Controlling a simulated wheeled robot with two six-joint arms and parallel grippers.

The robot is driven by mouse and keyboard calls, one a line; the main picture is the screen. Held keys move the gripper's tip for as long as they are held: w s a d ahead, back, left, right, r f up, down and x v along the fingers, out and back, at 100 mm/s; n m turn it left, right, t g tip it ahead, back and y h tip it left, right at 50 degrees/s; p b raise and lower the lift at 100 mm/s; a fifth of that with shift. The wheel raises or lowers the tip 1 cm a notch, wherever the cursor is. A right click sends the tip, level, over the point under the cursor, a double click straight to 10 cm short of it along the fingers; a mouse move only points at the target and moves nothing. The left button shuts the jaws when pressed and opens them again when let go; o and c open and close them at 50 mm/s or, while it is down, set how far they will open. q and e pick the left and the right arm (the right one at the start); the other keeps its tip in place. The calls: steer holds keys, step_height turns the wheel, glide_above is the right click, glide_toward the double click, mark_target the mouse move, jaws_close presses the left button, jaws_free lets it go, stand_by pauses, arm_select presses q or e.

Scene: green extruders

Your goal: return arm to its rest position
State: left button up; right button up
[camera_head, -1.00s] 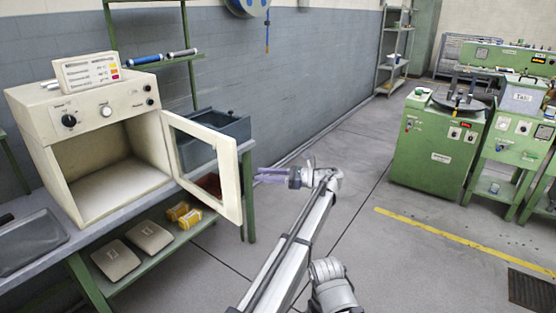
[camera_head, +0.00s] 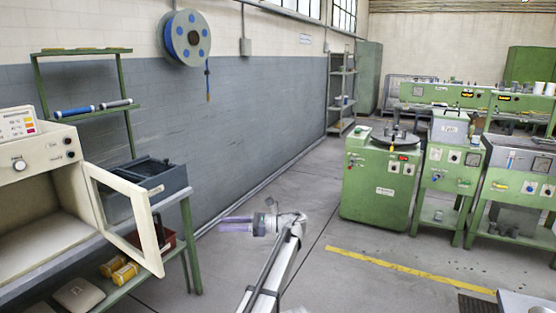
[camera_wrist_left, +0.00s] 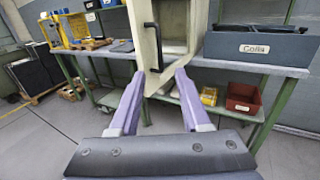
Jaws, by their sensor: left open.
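My left gripper (camera_head: 237,224) is in the lower middle of the head view, pointing left, with its arm coming up from the bottom edge. Its two purple fingers are apart and empty. They also show in the left wrist view (camera_wrist_left: 156,103), with the oven's open door (camera_wrist_left: 158,45) beyond them. In the head view the gripper is to the right of that door (camera_head: 152,258), with a gap between them. My right gripper is not in view.
The cream oven (camera_head: 40,205) stands on a green-legged bench at the left. A dark bin (camera_head: 165,183) sits behind its door. Green machines (camera_head: 380,188) stand at the right. The grey floor (camera_head: 310,200) between is clear.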

arm_select(q)
steer(key=s+a+f+n+h, duration=0.4)
steer(key=s+f+n+h, duration=0.15)
steer(key=s+f, duration=0.45)
steer(key=s+a+f+n+h, duration=0.3)
steer(key=s+f+n+h, duration=0.25)
steer(key=s+f, duration=0.45)
steer(key=s+d+f+n+h, duration=0.1)
steer(key=s+d+n+h, duration=0.35)
steer(key=s+d, duration=1.25)
step_height(320, 180, up, 11)
steer(key=m+h+p, duration=0.1)
steer(key=p, duration=1.1)
steer(key=shift+r, duration=0.15)
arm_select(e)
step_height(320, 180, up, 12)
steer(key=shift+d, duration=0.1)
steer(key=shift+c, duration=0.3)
